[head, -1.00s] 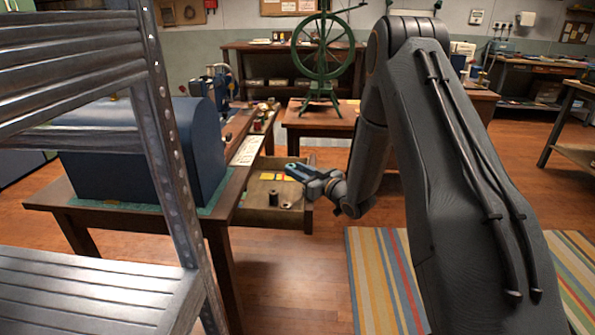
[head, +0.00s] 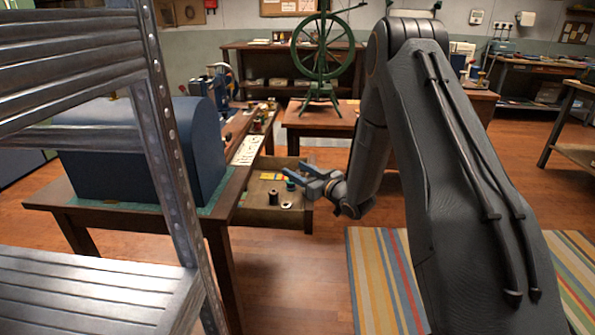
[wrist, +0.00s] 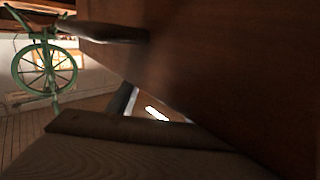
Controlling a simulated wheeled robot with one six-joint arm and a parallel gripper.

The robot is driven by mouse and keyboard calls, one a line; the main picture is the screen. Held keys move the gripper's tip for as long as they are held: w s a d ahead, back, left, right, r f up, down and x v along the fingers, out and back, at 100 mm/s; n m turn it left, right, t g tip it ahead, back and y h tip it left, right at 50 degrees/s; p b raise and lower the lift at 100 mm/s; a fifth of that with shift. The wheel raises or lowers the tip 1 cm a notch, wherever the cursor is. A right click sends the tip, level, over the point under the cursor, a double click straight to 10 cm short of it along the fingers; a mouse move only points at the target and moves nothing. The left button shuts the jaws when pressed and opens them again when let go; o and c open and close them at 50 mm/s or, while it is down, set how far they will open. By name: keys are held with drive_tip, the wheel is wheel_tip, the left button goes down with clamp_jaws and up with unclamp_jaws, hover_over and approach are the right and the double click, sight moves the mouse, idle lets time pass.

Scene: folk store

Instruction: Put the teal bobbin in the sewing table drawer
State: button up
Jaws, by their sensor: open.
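The sewing table drawer (head: 262,219) is pulled out on the right side of the sewing table (head: 228,200). My gripper (head: 291,174) is over the drawer's right part with its fingers spread. The small teal bobbin (head: 290,186) shows just below the fingertips, within the drawer's outline. I cannot tell whether it rests on the drawer floor or is a little above it. In the wrist view, dark wood fills much of the picture and I cannot make out the bobbin.
The drawer also holds a dark spool (head: 273,198), a pale ring (head: 286,205) and yellow cards (head: 268,176). A blue rounded case (head: 140,150) stands on the table. A metal shelf (head: 172,150) is close at left. A green spinning wheel (head: 322,50) stands behind.

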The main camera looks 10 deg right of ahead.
drive_tip(key=shift+s+d+f, duration=0.1)
drive_tip(key=shift+s+d, duration=0.1)
drive_tip(key=shift+s, duration=0.25)
drive_tip(key=r+v, duration=0.1)
drive_tip(key=v, duration=1)
drive_tip(key=s+a+r+m+g+h, duration=0.1)
drive_tip(key=s+g, duration=0.4)
drive_tip(key=s, duration=0.6)
drive_tip(key=s+a+r+m+g+h, duration=0.1)
drive_tip(key=s+a+r+g+h, duration=0.3)
drive_tip(key=s, duration=0.8)
drive_tip(key=s+a+r+m+g+h, duration=0.2)
drive_tip(key=s+a+r+g, duration=0.2)
drive_tip(key=s, duration=0.8)
drive_tip(key=a+g, duration=0.2)
drive_tip(key=shift+r+g+p, duration=0.25)
drive_tip(key=shift+g+p, duration=0.05)
drive_tip(key=shift+p, duration=0.05)
